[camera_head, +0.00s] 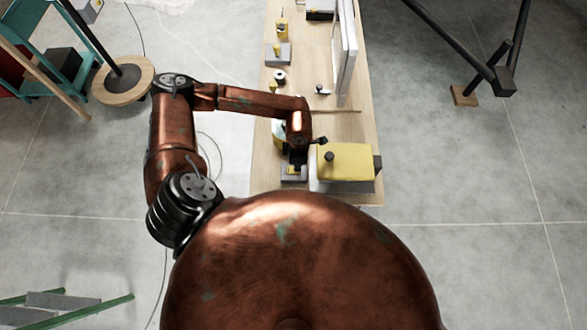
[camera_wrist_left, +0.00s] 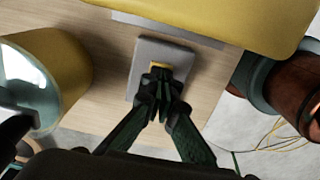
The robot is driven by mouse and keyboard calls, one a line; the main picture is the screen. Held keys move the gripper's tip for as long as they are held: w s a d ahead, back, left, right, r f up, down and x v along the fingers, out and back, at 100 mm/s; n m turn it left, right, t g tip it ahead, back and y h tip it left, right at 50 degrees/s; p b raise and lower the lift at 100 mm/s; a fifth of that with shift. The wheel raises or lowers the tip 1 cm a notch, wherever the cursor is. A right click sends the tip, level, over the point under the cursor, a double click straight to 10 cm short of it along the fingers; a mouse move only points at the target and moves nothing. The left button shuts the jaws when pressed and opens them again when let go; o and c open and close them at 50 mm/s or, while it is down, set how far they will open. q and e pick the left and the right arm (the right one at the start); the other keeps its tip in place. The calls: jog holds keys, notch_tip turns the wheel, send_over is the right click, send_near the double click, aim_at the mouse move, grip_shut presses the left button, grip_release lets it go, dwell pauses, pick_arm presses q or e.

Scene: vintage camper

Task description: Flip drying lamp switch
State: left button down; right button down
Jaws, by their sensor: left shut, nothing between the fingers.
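A grey switch plate (camera_wrist_left: 143,62) with a small yellow switch (camera_wrist_left: 159,66) lies on the wooden bench top in the left wrist view. In the head view the plate (camera_head: 291,179) shows at the bench's near end, partly hidden by my left arm. My left gripper (camera_wrist_left: 162,92) is shut and empty, its dark fingertips over the plate at the yellow switch. I cannot tell whether they touch it. In the head view the gripper (camera_head: 295,162) points down below the copper wrist. My right gripper is in neither view.
A yellow-topped box (camera_head: 345,160) stands just right of the switch. The wooden bench (camera_head: 310,55) holds several small items and an upright white panel (camera_head: 345,45) farther back.

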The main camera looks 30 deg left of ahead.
pick_arm(q)
jog(key=shift+r+p, duration=1.35)
jog(key=shift+r, duration=1.65)
jog(key=shift+f, duration=0.1)
